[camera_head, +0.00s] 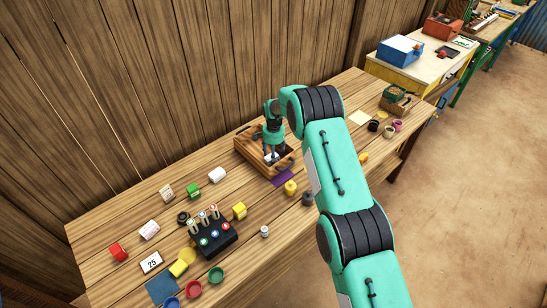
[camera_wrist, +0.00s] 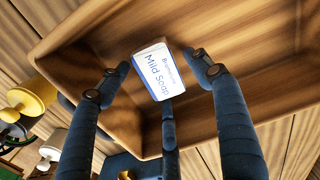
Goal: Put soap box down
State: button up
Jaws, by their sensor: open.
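The soap box (camera_wrist: 155,68) is small and white with a blue edge and the words "Mild Soap". In the wrist view it sits slightly tilted within the wooden tray (camera_wrist: 255,97). My gripper (camera_wrist: 160,80) is open, with its fingers spread around the box. The lower finger overlaps the box's lower edge; I cannot tell if it touches. In the head view my gripper (camera_head: 271,154) points down into the wooden tray (camera_head: 245,152), with a bit of the white box (camera_head: 271,158) showing. The box's underside is hidden.
A purple mat (camera_head: 283,176) and a yellow weight (camera_head: 290,188) lie close in front of the tray. A black stand (camera_head: 213,238) and several coloured boxes and cups fill the left of the table. The wooden wall runs close behind the tray.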

notch_tip(320, 180, up, 12)
jog(key=shift+f, duration=0.2)
dwell(0.4)
dwell(0.7)
